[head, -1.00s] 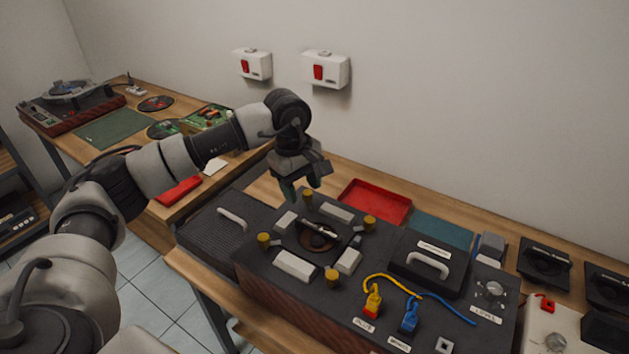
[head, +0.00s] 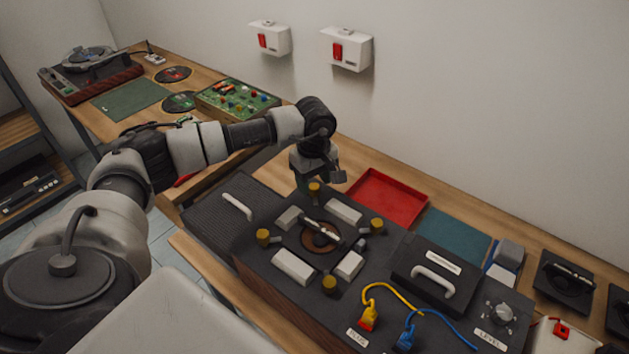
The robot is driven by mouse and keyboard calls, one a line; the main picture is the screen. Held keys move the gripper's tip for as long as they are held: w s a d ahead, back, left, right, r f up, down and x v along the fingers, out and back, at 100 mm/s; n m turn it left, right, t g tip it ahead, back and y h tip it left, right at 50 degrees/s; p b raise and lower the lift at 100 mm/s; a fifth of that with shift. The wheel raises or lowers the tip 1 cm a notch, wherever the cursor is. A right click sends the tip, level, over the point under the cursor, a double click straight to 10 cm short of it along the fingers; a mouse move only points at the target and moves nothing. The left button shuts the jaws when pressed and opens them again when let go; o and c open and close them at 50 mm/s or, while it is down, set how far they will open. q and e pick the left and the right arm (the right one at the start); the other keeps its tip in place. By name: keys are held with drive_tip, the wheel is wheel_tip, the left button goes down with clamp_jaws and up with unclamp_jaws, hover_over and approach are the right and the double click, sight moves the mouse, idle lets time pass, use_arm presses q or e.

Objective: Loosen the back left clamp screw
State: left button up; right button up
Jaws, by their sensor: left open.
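Several brass clamp screws stand around a round brown recess (head: 313,238) on top of the dark hi-fi unit (head: 262,262). The back left clamp screw (head: 315,189) stands upright at the far corner of the group. The other screws are at the front left (head: 264,237), back right (head: 376,226) and front right (head: 329,284). My left gripper (head: 316,181) is open and points down right at the back left screw. Its jaws overlap the screw in this view, and I cannot tell whether they touch it. My right gripper is not in view.
White blocks lie between the screws. A red tray (head: 388,198) and a teal mat (head: 452,235) lie behind the unit. A black lid with a handle (head: 437,268) and yellow and blue cables (head: 405,335) are to the right. A green board (head: 237,100) lies on the far table.

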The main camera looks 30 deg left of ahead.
use_arm(q)
drive_tip(key=shift+f, duration=0.9)
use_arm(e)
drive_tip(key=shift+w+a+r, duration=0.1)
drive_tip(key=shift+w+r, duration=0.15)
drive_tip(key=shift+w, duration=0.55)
use_arm(q)
drive_tip(key=shift+c, duration=0.3)
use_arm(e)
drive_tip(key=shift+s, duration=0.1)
use_arm(q)
drive_tip(key=c, duration=0.9)
drive_tip(key=shift+o, duration=0.2)
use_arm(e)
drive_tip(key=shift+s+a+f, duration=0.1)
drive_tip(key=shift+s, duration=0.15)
